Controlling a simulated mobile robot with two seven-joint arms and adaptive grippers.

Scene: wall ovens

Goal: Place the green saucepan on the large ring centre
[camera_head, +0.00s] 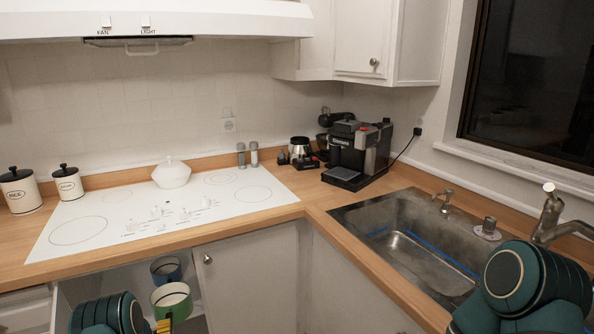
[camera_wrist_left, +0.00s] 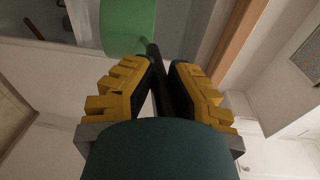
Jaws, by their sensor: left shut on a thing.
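The green saucepan (camera_head: 172,301) is at the open cabinet below the counter, at the lower left of the head view. It also shows at the top of the left wrist view (camera_wrist_left: 127,26). My left gripper (camera_head: 164,325) is shut on its dark handle (camera_wrist_left: 158,75), which runs between the yellow-backed fingers. The white cooktop (camera_head: 120,205) is above, with ring outlines of different sizes. The front-left ring (camera_head: 78,230) looks largest and is bare. My right gripper is out of view; only my right arm shows at lower right.
A blue pan (camera_head: 166,270) is just behind the green saucepan in the cabinet. A white lidded pot (camera_head: 171,174) stands at the cooktop's back. Two canisters (camera_head: 68,183) are at left, a coffee machine (camera_head: 358,150) and sink (camera_head: 415,250) at right. The counter edge (camera_head: 240,226) overhangs the cabinet.

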